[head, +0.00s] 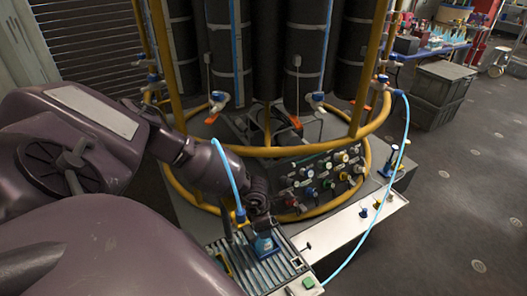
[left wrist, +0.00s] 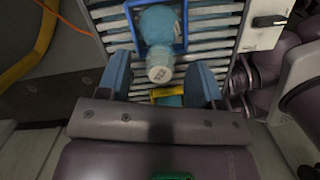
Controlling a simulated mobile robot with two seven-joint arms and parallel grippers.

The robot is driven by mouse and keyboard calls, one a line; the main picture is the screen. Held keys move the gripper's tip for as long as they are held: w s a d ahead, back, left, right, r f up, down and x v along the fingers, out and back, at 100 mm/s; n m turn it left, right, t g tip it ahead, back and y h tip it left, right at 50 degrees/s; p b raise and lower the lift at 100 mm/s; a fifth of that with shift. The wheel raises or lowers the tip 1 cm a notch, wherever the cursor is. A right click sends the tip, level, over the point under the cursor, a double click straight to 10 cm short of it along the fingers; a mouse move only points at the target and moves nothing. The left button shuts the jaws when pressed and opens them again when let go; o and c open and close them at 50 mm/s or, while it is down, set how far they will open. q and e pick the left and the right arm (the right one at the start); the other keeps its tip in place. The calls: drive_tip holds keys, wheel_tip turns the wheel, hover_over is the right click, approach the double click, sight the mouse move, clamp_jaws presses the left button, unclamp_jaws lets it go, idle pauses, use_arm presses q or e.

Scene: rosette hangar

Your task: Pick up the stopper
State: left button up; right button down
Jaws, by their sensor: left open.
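In the left wrist view, a pale grey, round-ended piece with small dark marks, which looks like the stopper (left wrist: 160,73), sits at the near end of a teal rounded body (left wrist: 158,25). A blue square frame (left wrist: 184,46) surrounds the teal body, over a slatted metal tray. My left gripper (left wrist: 161,80) is open, with one blue-grey finger to each side of the stopper and clear gaps between. In the head view, my left gripper (head: 256,214) is just above a blue item (head: 264,244) on the slatted tray (head: 282,271). The stopper cannot be made out there. My right gripper is not in view.
A yellow piece (left wrist: 167,92) lies between the fingers, below the stopper. A light blue hose (head: 352,250) loops at the right. Yellow rails (head: 262,151) and a panel of coloured knobs (head: 325,176) stand behind the tray. The floor at right is open.

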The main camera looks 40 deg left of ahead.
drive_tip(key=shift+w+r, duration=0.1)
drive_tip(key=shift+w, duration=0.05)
use_arm(q)
drive_tip(key=c, duration=0.8)
drive_tip(key=shift+c, duration=0.2)
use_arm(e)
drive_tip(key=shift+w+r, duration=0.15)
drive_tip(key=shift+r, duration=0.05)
